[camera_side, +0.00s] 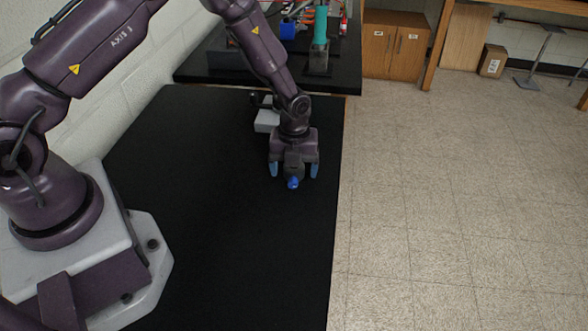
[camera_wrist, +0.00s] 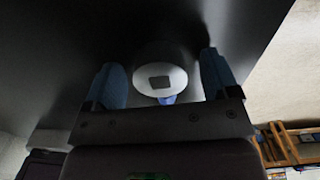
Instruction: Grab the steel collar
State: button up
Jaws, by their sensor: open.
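A pale round piece (camera_wrist: 147,77) with a dark square in its middle shows between my fingers in the wrist view. It looks like the steel collar, but I cannot tell for certain. A small blue part (camera_wrist: 167,99) sits at its lower edge, and a blue part (camera_side: 293,183) also shows below the gripper's middle in the side view. My gripper (camera_side: 294,171) is open and points down over the black table. Its two blue fingers stand on either side of the pale piece, with gaps on both sides in the wrist view (camera_wrist: 160,68).
The black table (camera_side: 230,240) is clear in front and to the left of my gripper. A light grey block (camera_side: 266,121) stands just behind it. A second black bench (camera_side: 335,73) at the back holds a teal bottle-like thing (camera_side: 320,35). The table's right edge is close.

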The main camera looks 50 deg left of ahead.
jog(key=c, duration=1)
jog(key=shift+c, duration=0.2)
jog(key=shift+r, duration=0.1)
